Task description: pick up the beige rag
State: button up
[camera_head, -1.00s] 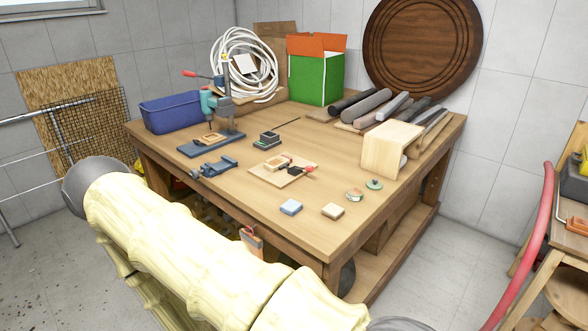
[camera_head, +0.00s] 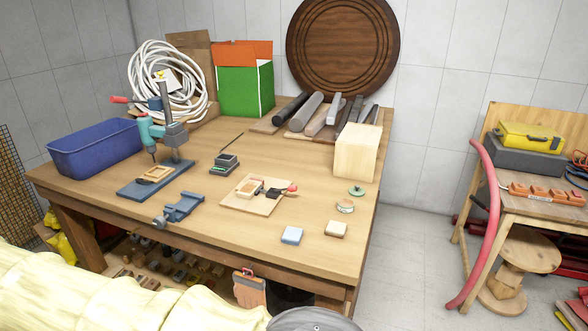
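The beige rag (camera_head: 335,229) appears to be the small folded beige block near the front right corner of the wooden workbench (camera_head: 240,146). It lies flat on the bare top. A similar light blue folded piece (camera_head: 292,235) lies just left of it, apart from it. My arm, in a pale yellow cover, crosses the lower left of the view.
Behind the rag are a small round tin (camera_head: 345,206), a green disc (camera_head: 356,190) and a wooden block (camera_head: 356,151). A board with clamped parts (camera_head: 255,196) lies to the left. A red hose (camera_head: 487,222) hangs by the right-hand table. Floor between the tables is clear.

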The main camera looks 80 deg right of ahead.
aim_at(333, 229)
jog(key=i, duration=0.45)
jog(key=z, duration=2.2)
